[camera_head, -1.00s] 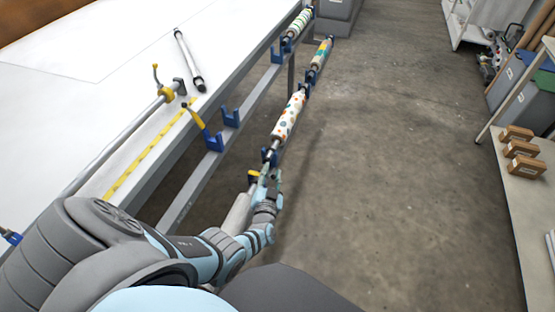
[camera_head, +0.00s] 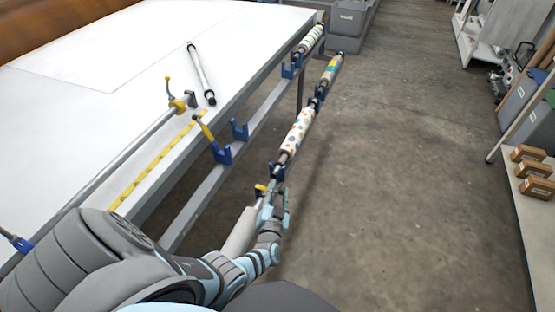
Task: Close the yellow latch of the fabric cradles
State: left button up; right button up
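My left gripper (camera_head: 274,198) is low beside the table, at the near end of the outer row of rolls. It is close to a small yellow latch piece (camera_head: 261,189) and just below a blue cradle (camera_head: 278,172). Its fingers are small and partly hidden, so I cannot tell whether they are open or touch the latch. Another yellow latch (camera_head: 205,130) stands up at a slant by an empty blue cradle (camera_head: 222,153) on the rail. A white roll with colored dots (camera_head: 298,131) rests in the outer row. My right gripper is out of view.
The white table (camera_head: 95,85) fills the left, with a loose metal bar (camera_head: 201,73) and a yellow measuring strip (camera_head: 158,161). More patterned rolls (camera_head: 311,39) lie farther back. A shelf with brown boxes (camera_head: 532,172) stands right. The floor (camera_head: 400,170) between is clear.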

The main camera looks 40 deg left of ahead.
pick_arm(q)
jog(key=v, duration=0.6)
jog(key=shift+s+d, duration=0.25)
jog(key=shift+s, duration=0.05)
jog(key=shift+w, duration=0.1)
jog(key=x, duration=0.6)
jog(key=shift+a+r, duration=0.3)
jog(key=shift+a, duration=0.05)
jog(key=shift+w+a+f, duration=0.2)
jog(key=shift+w, duration=0.4)
jog(key=shift+d, duration=0.1)
